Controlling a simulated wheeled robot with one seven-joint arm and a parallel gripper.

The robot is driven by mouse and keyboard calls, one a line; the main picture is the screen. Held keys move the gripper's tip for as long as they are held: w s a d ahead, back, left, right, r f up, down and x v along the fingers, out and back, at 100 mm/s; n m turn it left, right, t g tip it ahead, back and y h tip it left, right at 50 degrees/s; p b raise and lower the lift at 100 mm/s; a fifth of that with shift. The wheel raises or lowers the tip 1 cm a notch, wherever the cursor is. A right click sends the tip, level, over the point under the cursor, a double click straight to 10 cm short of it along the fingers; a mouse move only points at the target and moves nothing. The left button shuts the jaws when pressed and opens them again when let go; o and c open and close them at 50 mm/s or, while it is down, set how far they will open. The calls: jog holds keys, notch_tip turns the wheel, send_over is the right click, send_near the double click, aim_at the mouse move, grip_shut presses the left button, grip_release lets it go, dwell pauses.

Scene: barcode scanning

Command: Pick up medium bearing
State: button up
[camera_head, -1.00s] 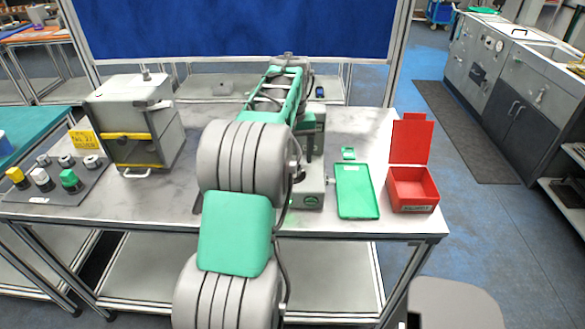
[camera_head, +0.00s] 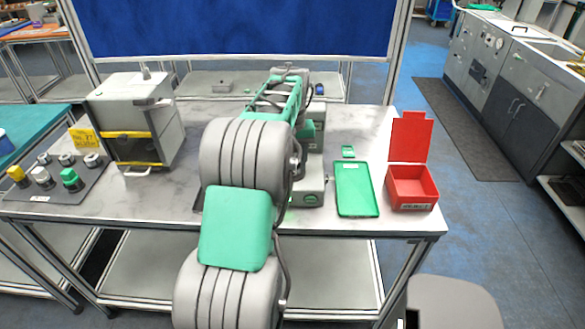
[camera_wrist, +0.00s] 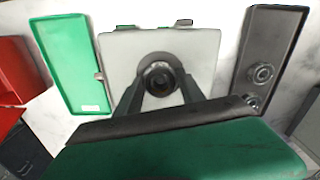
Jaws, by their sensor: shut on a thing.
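In the wrist view, my gripper (camera_wrist: 160,84) is shut on a dark ring-shaped bearing (camera_wrist: 158,68), taken to be the medium bearing. The bearing sits between the fingertips, in front of a light grey block (camera_wrist: 195,46). I cannot tell whether it touches the block. A dark tray (camera_wrist: 276,28) at the right holds a larger bearing (camera_wrist: 263,73) and a smaller one (camera_wrist: 252,100). In the head view, my arm hides the gripper, the held bearing and the dark tray.
A green tray (camera_head: 356,190) and an open red box (camera_head: 412,188) stand right of my arm; both also show in the wrist view. A grey machine (camera_head: 132,120) and a mat with several knobs (camera_head: 58,183) are at left. The table (camera_head: 165,195) is clear between.

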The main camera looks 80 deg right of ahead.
jog(key=c, duration=0.5)
grip_shut()
jog(key=shift+r, duration=0.15)
